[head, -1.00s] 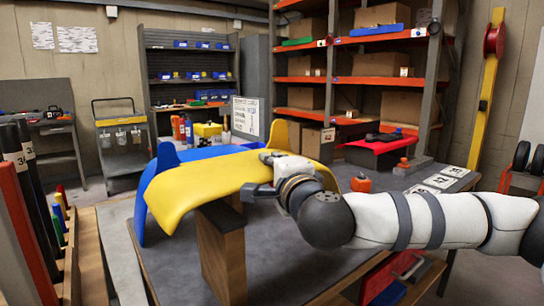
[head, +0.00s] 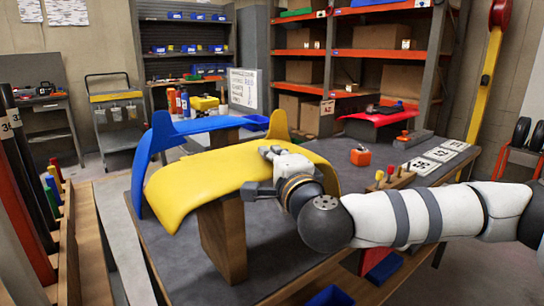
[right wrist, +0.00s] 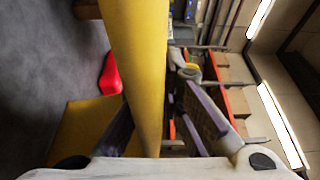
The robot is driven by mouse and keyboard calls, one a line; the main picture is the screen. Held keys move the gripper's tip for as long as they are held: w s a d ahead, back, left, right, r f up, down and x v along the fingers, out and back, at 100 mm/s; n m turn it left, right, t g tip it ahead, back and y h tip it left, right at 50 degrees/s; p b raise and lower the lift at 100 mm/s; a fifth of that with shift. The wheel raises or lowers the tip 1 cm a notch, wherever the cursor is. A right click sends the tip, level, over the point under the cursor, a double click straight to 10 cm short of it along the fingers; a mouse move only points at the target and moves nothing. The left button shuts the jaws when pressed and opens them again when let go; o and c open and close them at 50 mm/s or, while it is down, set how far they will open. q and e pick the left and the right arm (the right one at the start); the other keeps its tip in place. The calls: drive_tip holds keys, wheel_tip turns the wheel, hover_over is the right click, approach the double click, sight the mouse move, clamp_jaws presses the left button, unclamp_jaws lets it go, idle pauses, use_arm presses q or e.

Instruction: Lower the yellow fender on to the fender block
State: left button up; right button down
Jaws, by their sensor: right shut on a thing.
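The yellow fender (head: 205,180) is a curved shell with an upright fin at its far right end. In the head view my right gripper (head: 270,168) is shut on its right part, and the hand hides some of it. In the right wrist view, the yellow fender (right wrist: 138,60) runs between the fingers of the right gripper (right wrist: 150,90). The wooden fender block (head: 222,240) stands upright on the table under the fender. The fender covers the block's top, so I cannot tell whether they touch. My left gripper is not in view.
A blue fender (head: 150,155) stands just behind the yellow one. An orange box-shaped item (head: 361,157), number cards (head: 440,154) and a wooden holder with coloured pegs (head: 392,180) are on the grey table (head: 165,250). A red fender (head: 380,117) is farther back.

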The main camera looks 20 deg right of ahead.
drive_tip(key=shift+r, duration=0.15)
drive_tip(key=c, duration=1.7)
unclamp_jaws()
drive_tip(key=shift+o, duration=0.2)
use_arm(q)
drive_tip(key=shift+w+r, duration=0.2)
use_arm(e)
drive_tip(key=shift+f, duration=0.2)
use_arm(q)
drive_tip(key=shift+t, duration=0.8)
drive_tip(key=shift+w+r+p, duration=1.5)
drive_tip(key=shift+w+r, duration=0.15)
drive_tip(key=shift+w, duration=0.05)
use_arm(e)
drive_tip(key=s+d, duration=0.2)
drive_tip(key=s, duration=0.3)
drive_tip(key=shift+s, duration=0.4)
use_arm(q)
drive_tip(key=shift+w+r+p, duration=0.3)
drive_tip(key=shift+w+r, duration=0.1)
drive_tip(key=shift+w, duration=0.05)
use_arm(e)
drive_tip(key=s+d, duration=0.2)
drive_tip(key=s, duration=0.4)
drive_tip(key=shift+s+d+r, duration=0.2)
drive_tip(key=shift+d+r, duration=0.05)
drive_tip(key=shift+r, duration=0.2)
